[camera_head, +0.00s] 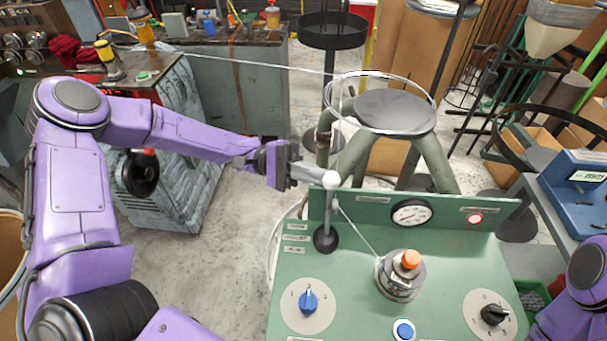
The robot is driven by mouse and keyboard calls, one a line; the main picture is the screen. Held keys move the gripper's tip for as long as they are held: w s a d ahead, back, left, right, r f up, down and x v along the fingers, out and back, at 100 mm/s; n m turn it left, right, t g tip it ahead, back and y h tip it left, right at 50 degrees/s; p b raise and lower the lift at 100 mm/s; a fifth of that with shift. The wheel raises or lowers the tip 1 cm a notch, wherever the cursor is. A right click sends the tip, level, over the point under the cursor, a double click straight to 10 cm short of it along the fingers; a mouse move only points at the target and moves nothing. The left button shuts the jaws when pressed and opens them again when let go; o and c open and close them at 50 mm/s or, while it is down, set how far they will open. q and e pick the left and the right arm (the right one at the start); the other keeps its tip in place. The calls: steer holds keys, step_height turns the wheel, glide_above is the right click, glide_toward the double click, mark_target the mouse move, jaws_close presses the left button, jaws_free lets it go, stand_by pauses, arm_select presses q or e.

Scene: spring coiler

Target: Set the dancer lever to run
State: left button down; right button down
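The dancer lever (331,208) stands upright at the back left of the green machine panel, with a white ball knob on top (331,180) and a dark round base (325,239). Several small label plates (295,238) sit left of its base, too small to read. My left gripper (312,174) reaches in from the left, its grey fingers pointing right at knob height, their tips beside the knob. I cannot tell whether they touch the knob or how far apart they are. My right gripper is out of view; only part of the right arm shows at the lower right.
The panel (350,280) carries a blue selector knob (308,302), an orange-topped coiling spindle (402,275), a gauge (412,214), a lit red lamp (475,219), a black knob (493,314) and a blue button (403,330). A thin wire runs from near the lever to the spindle.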

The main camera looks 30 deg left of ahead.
arm_select(q)
steer(key=b+v, duration=0.2)
steer(key=v, duration=0.8)
steer(key=shift+f+b, duration=0.15)
steer(key=shift+b, duration=0.25)
steer(key=w+f+n+t+p, duration=0.1)
steer(key=p, duration=0.1)
steer(key=shift+n+h+p, duration=0.3)
steer(key=shift+n+h, duration=0.1)
